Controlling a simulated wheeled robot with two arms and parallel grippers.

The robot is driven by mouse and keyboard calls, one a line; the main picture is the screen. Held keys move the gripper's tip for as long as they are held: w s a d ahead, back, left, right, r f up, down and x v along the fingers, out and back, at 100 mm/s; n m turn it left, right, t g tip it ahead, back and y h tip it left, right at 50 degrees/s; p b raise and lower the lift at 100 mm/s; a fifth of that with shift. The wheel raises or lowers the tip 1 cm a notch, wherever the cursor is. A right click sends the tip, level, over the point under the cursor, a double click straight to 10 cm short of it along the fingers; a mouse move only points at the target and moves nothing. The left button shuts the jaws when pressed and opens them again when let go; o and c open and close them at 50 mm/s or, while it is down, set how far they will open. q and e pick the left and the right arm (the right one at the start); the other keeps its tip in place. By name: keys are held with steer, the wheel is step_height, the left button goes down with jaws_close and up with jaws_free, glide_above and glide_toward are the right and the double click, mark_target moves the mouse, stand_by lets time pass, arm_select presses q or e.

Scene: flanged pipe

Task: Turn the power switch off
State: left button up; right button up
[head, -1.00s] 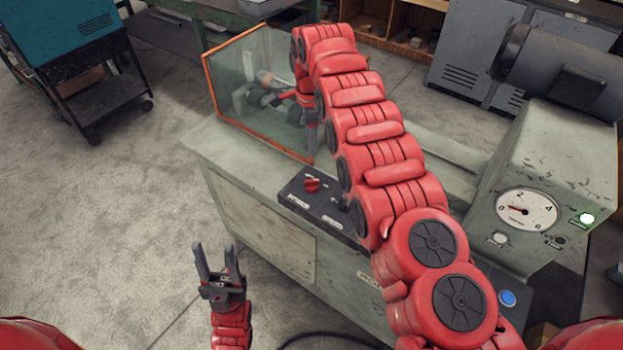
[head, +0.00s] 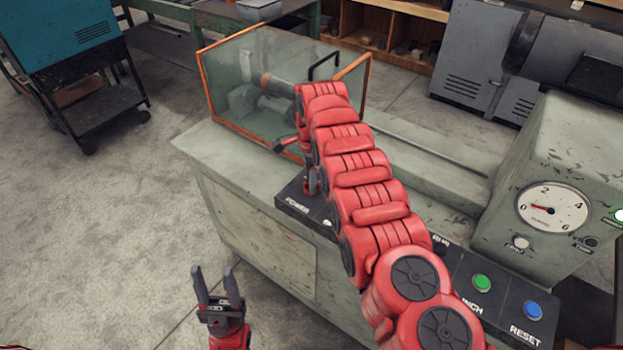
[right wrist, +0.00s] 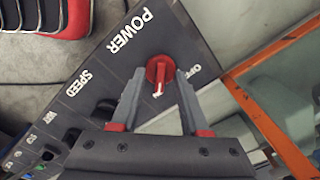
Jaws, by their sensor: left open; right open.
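The red power switch (right wrist: 159,70) is a round knob with a raised grip and a white mark, on a dark panel (right wrist: 110,62) lettered POWER. Its white mark points down toward my gripper in the right wrist view; an OFF label is to its right. My right gripper (right wrist: 160,76) is open, with one fingertip on either side of the knob. I cannot tell if they touch it. In the head view my right gripper (head: 312,180) is over the panel and hides the switch. My left gripper (head: 214,274) is open and empty, left of the machine.
A glass guard with an orange frame (head: 203,78) stands just behind the panel. SPEED and other controls sit along the panel. A green button (head: 481,283), a blue RESET button (head: 533,311) and a gauge (head: 552,208) are to the right.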

jaws_close()
steer(key=shift+n, duration=0.3)
steer(key=n+b, duration=0.1)
steer(key=n, duration=0.3)
steer(key=n+b, duration=0.2)
steer(key=n, duration=0.4)
steer(key=shift+f+n, duration=0.1)
steer(key=shift+n, duration=0.3)
steer(key=n, duration=0.2)
steer(key=shift+n+b, duration=0.4)
steer(key=shift+w+n, duration=0.1)
steer(key=shift+n, duration=1.7)
